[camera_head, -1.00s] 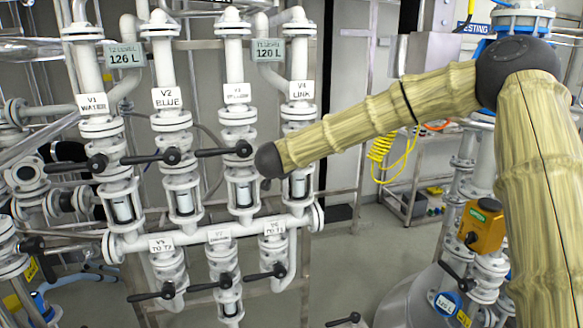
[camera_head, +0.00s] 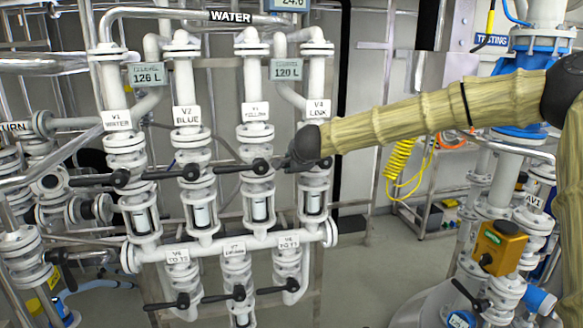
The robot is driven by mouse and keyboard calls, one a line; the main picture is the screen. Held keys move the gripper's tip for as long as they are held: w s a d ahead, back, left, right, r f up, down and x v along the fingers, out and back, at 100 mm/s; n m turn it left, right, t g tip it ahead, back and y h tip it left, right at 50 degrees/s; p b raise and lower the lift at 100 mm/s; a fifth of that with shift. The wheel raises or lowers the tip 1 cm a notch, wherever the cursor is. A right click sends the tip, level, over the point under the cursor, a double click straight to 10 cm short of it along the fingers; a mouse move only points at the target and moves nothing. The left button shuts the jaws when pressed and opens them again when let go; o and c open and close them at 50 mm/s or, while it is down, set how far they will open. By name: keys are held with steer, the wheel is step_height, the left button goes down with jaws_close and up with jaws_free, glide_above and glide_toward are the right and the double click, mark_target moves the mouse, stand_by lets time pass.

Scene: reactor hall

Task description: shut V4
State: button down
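The V4 label (camera_head: 318,109), reading "LINK", is on the fourth and rightmost upright white pipe of the upper row. The V4 valve body (camera_head: 315,180) shows below it, with a sight glass (camera_head: 314,203) under that.
The V3 lever (camera_head: 235,168), V2 lever (camera_head: 165,174) and V1 lever (camera_head: 95,181) point left, roughly level. Lower valves V5 to V7 have black levers too, such as the one at V7 (camera_head: 238,293). An orange box (camera_head: 499,247) sits on pipework at right. Open floor (camera_head: 365,270) lies between.

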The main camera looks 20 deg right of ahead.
steer(key=shift+w+d+r, duration=0.1)
steer(key=shift+r, duration=0.25)
steer(key=c, duration=1.5)
jaws_free()
steer(key=shift+o, duration=1)
steer(key=shift+f, duration=0.15)
steer(key=v, duration=1.2)
steer(key=shift+f, duration=0.1)
